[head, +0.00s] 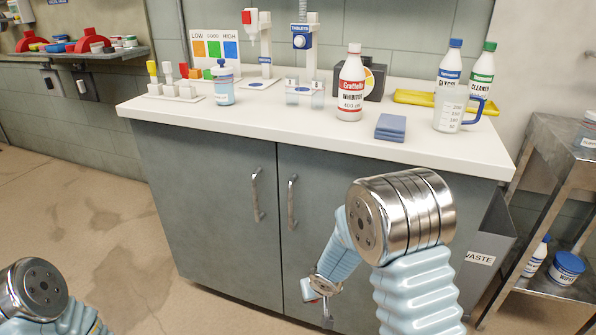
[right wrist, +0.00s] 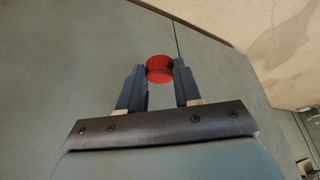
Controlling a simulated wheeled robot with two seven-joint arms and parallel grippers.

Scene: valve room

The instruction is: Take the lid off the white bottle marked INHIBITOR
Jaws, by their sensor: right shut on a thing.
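The white bottle marked INHIBITOR (head: 351,88), with a red label band, stands upright on the counter. Its top shows as a narrow pale neck with no coloured lid on it. My right gripper (right wrist: 160,82) is shut on a round red lid (right wrist: 159,69), held between its fingertips. In the head view my right gripper (head: 327,312) is low in front of the cabinet doors, well below the counter and away from the bottle. The lid cannot be made out clearly there. Only part of my left arm shows at the lower left; its gripper is out of view.
Folded blue cloths (head: 391,127) lie right of the bottle, and a clear jug (head: 449,112) stands further right by the GLYCOL and CLEANER bottles. A dispenser stand (head: 304,60) and a blue-lidded jar (head: 223,85) are to the left. The counter's front strip (head: 280,128) is clear.

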